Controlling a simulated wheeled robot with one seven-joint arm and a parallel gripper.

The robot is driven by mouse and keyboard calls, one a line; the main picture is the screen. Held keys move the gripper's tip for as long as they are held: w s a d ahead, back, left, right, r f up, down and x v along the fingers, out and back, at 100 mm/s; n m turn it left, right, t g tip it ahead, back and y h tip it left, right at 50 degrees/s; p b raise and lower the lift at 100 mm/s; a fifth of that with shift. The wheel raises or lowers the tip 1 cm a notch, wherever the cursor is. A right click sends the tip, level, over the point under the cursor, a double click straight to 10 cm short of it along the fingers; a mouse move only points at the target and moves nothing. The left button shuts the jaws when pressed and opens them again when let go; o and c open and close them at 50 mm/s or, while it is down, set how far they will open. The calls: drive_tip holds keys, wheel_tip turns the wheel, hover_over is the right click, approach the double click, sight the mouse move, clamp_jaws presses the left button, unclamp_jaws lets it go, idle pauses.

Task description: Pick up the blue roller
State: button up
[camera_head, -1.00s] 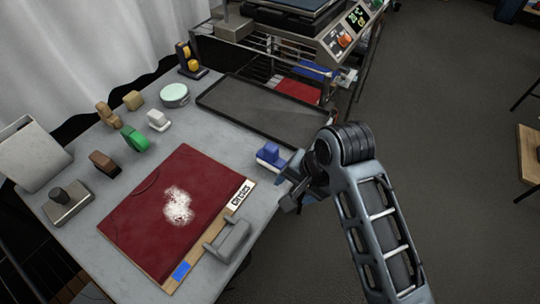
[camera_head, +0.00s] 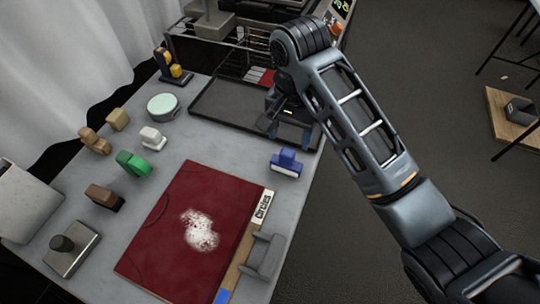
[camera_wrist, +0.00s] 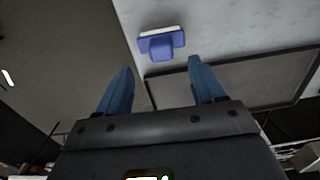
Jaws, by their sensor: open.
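The blue roller (camera_head: 286,163) has a blue handle and a pale lower edge. It lies on the grey table near its right edge, between the red board and the black tray. It also shows in the wrist view (camera_wrist: 162,43), above the space between my fingertips. My gripper (camera_head: 291,132) is open and empty, with its blue fingers pointing down over the front right part of the black tray. In the wrist view my gripper (camera_wrist: 158,78) has its two fingers spread wide, apart from the roller.
The black tray (camera_head: 215,117) lies behind the roller. The red board (camera_head: 165,245) with a white patch lies in front, with a grey handled tool (camera_head: 265,255) at its right edge. A white block (camera_head: 152,138), a green one (camera_head: 132,163) and brown ones stand left. Floor is open on the right.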

sight(288, 152)
drive_tip(key=shift+w+a+f, duration=0.1)
drive_tip(key=shift+a+f, duration=0.05)
drive_tip(key=shift+f, duration=0.15)
drive_tip(key=shift+f+b, duration=0.7)
drive_tip(key=shift+f, duration=2.9)
drive_tip(key=c, duration=1.1)
